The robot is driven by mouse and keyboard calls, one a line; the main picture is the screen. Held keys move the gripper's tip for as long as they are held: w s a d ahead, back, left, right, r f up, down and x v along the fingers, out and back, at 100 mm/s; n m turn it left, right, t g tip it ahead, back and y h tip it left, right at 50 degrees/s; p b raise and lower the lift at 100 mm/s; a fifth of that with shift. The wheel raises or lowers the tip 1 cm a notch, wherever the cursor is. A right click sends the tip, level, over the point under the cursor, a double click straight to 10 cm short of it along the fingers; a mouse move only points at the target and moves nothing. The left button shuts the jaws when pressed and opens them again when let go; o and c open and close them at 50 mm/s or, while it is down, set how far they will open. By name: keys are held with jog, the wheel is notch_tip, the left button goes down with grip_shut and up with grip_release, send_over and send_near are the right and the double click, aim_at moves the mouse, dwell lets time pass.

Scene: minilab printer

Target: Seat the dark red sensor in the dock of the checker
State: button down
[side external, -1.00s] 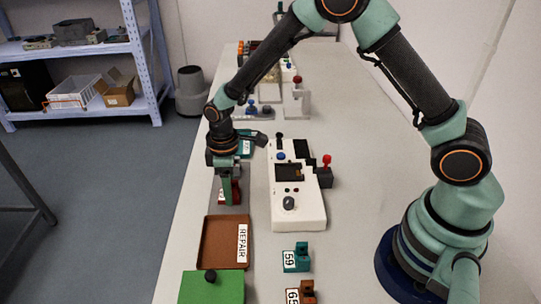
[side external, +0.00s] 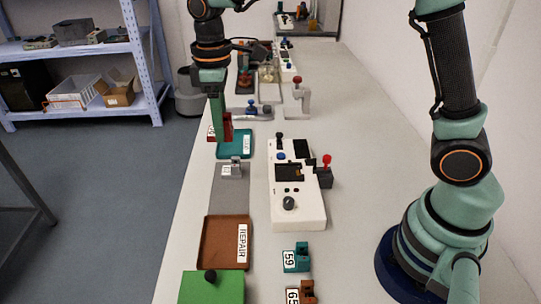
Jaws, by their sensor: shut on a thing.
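My gripper (side external: 219,108) is shut on the dark red sensor (side external: 228,127), whose white label peeks out to its left. It holds the sensor at the teal tray (side external: 236,154), and I cannot tell whether the sensor touches the tray. The gripper hides part of the sensor. The white checker (side external: 298,204) stands to the right and nearer the camera, with a dark screen, a blue button and a knob. A dark block with a red knob (side external: 326,161) is at its right side. I cannot make out for certain which part is the dock.
A small grey piece with a white label (side external: 232,170) stands on a grey strip (side external: 229,200). The brown REPAIR tray (side external: 220,243), a green box (side external: 212,288) and numbered teal (side external: 298,258) and brown pieces (side external: 302,292) are nearer. Several fixtures stand at the back.

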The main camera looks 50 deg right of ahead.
jog(key=shift+r, duration=0.6)
